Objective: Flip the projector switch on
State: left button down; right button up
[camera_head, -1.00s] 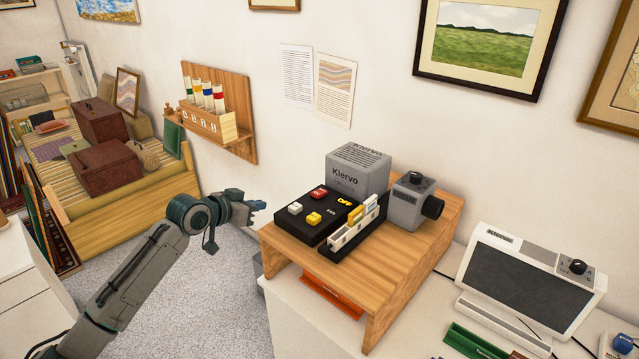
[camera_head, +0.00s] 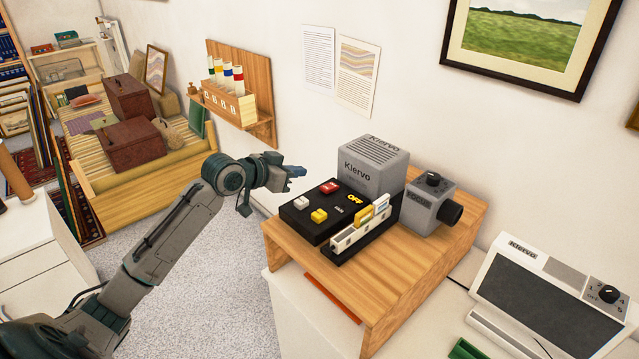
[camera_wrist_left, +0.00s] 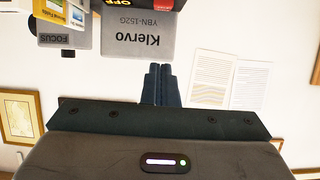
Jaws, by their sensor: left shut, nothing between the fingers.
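The projector (camera_head: 372,165) is a grey box marked Klervo with a black control panel (camera_head: 312,229) in front and a grey FOCUS unit (camera_head: 430,203) at its right. The panel carries a red button (camera_head: 329,187), a white button (camera_head: 301,203), a yellow button (camera_head: 319,215) and yellow OFF lettering (camera_head: 355,198). My left gripper (camera_head: 297,172) is shut and empty, just left of the panel and apart from it. In the left wrist view its fingers (camera_wrist_left: 161,84) are together, and the grey Klervo box (camera_wrist_left: 137,36) appears upside down beyond them. My right gripper is not seen.
The projector stands on a wooden riser (camera_head: 408,283) on a white table. A rail of slides (camera_head: 362,229) lies along the panel's right side. A wooden wall rack (camera_head: 241,92) hangs behind my left arm. A white screen unit (camera_head: 541,300) stands at right.

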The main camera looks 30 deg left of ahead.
pick_arm(q)
jog(key=shift+p+x, duration=0.45)
jog(key=shift+x, duration=0.65)
jog(key=p, duration=0.2)
send_over(319, 196)
jog(key=shift+f, duration=0.95)
notch_tip(319, 196, down, 4)
jog(key=shift+w+r+p, duration=0.15)
jog(key=shift+r+p, duration=0.1)
jog(key=shift+p, duration=0.65)
jog(key=shift+s+f, duration=0.2)
jog(key=shift+f, duration=0.4)
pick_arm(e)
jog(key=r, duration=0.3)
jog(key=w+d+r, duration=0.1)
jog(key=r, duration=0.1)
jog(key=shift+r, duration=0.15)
pick_arm(q)
jog(key=shift+w, duration=0.1)
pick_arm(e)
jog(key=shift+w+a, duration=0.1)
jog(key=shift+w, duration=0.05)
